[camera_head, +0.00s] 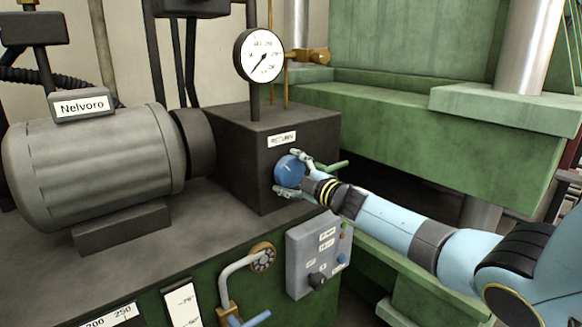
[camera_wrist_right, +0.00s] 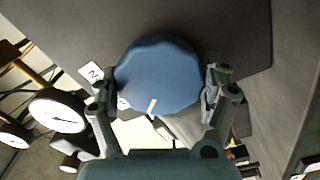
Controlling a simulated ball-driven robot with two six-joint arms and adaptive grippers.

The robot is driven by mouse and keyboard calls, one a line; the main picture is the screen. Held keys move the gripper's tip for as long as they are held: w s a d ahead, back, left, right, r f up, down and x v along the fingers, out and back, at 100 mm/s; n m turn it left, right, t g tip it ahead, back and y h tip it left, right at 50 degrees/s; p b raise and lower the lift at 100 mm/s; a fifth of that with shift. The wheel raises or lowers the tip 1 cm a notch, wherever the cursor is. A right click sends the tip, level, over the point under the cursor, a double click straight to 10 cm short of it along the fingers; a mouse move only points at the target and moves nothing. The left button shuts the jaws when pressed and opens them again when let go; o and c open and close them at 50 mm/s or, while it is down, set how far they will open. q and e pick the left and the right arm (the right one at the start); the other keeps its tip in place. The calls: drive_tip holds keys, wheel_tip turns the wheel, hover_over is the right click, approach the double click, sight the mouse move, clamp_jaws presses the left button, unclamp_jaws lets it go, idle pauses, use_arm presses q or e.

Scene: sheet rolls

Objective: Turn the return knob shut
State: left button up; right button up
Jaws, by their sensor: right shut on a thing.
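The return knob (camera_head: 289,171) is a round blue knob on the front of a dark block (camera_head: 245,170), under a small white label (camera_head: 282,139) that seems to read RETURN. My right gripper (camera_head: 293,174) has one finger above the knob and one below it, shut on its rim. In the right wrist view the scalloped blue knob (camera_wrist_right: 158,75) sits between the fingers of my right gripper (camera_wrist_right: 158,88), and a short pale mark shows on its face. My left gripper is not in view.
A round gauge (camera_head: 259,55) stands above the block. A grey motor (camera_head: 95,165) labelled Nelvoro lies to the left. A green lever (camera_head: 333,165) is close right of the knob. A grey control box (camera_head: 318,255) and a pipe with a valve (camera_head: 262,257) are below. Green press structure (camera_head: 430,130) fills the right.

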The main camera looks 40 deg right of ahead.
drive_tip(key=m+p, duration=0.2)
drive_tip(key=m, duration=0.2)
drive_tip(key=shift+m, duration=0.3)
drive_tip(key=shift+m+p, duration=0.7)
drive_tip(key=shift+m, duration=1)
drive_tip(key=shift+s+f, duration=0.1)
drive_tip(key=shift+f, duration=0.05)
drive_tip(key=o, duration=1.1)
drive_tip(key=s, duration=0.8)
drive_tip(key=s+d, duration=0.1)
drive_tip(key=s, duration=0.3)
